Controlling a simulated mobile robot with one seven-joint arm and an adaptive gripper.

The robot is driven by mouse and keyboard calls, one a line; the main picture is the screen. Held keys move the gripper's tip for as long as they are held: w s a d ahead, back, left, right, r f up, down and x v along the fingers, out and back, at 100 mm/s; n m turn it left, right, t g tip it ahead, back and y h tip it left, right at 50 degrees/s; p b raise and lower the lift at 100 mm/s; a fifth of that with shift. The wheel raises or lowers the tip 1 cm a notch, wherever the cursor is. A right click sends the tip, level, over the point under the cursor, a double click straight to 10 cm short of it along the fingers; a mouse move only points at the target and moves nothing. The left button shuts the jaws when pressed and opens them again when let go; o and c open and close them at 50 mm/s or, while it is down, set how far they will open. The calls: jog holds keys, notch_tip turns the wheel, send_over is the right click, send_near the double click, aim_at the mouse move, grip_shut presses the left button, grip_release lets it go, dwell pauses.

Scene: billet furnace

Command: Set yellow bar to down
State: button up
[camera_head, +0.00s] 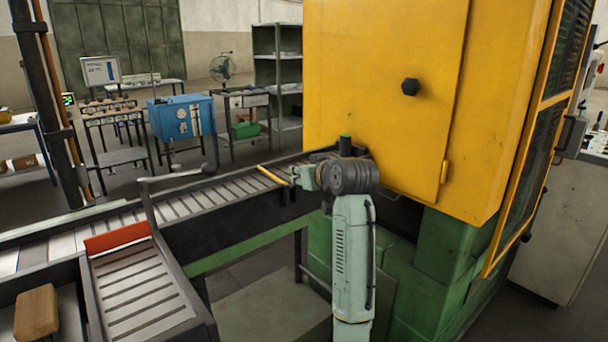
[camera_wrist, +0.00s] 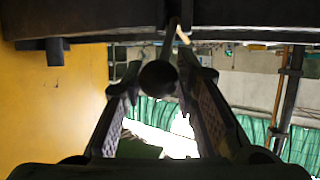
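A thin yellow bar (camera_head: 271,175) slants over the roller conveyor in the head view, its lower right end close to my gripper (camera_head: 291,183). The gripper points left, away from the furnace. In the wrist view my gripper (camera_wrist: 162,82) is open, its two dark fingers well apart. A round black knob (camera_wrist: 158,77) on a stem shows between the fingers, with visible gaps on both sides; I cannot tell how deep it lies. A small pale yellow piece (camera_wrist: 183,36) shows beside the stem; whether it is the bar is unclear. I see no grip on the bar.
The yellow furnace housing (camera_head: 390,90) stands close on the right. The roller conveyor (camera_head: 190,205) runs left from it. A grey lever with a black ball (camera_head: 208,168) rises over the conveyor. A red strip (camera_head: 117,238) and a brown block (camera_head: 37,312) are at lower left.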

jog(key=o, duration=0.4)
jog(key=shift+s, duration=0.15)
jog(key=v, duration=1.2)
